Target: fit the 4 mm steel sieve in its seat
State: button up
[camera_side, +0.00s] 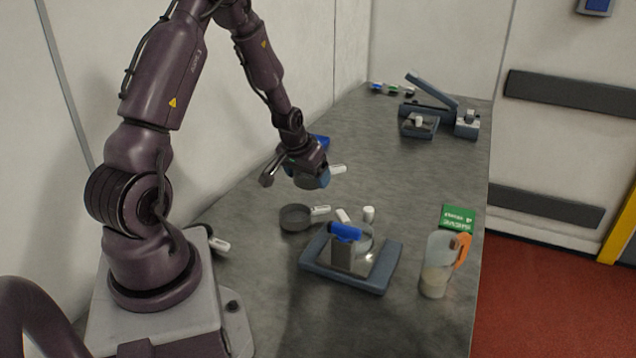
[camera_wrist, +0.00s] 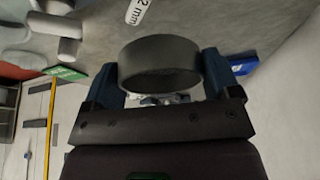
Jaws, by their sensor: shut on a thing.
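My gripper (camera_side: 312,180) hangs above the bench, left of and behind the blue-grey base. In the wrist view its blue fingers are shut on a dark grey round sieve (camera_wrist: 160,66). Its size mark cannot be read. A white tag (camera_side: 338,169) shows just right of the gripper; I cannot tell whether it belongs to the held sieve. In the wrist view a white tag reading "2 mm" (camera_wrist: 138,11) shows beyond the ring. The blue-grey base (camera_side: 376,275) carries a metal block with a blue-topped part and a clear round piece; the seat is not clearly visible.
A dark pan-like sieve (camera_side: 295,218) with a white tag lies left of the base. A small white cylinder (camera_side: 368,214) stands behind it. A jug with orange handle (camera_side: 437,280) and a green card (camera_side: 458,217) are to the right. An open hinged device (camera_side: 432,112) stands far back.

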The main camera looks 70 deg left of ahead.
jog(key=s+d+r, duration=0.3)
jog(key=s+d, duration=0.1)
jog(key=s, duration=0.1)
jog(key=w+d+r, duration=0.2)
jog(key=w+d, duration=0.7)
jog(key=d, duration=0.4)
jog(key=shift+w+a+f, duration=0.1)
jog(key=shift+a+f, duration=0.05)
jog(key=shift+f, duration=1.55)
jog(key=shift+w+a+f, duration=0.1)
jog(key=shift+f, duration=1.6)
jog(key=shift+f, duration=0.25)
jog(key=shift+f, duration=0.7)
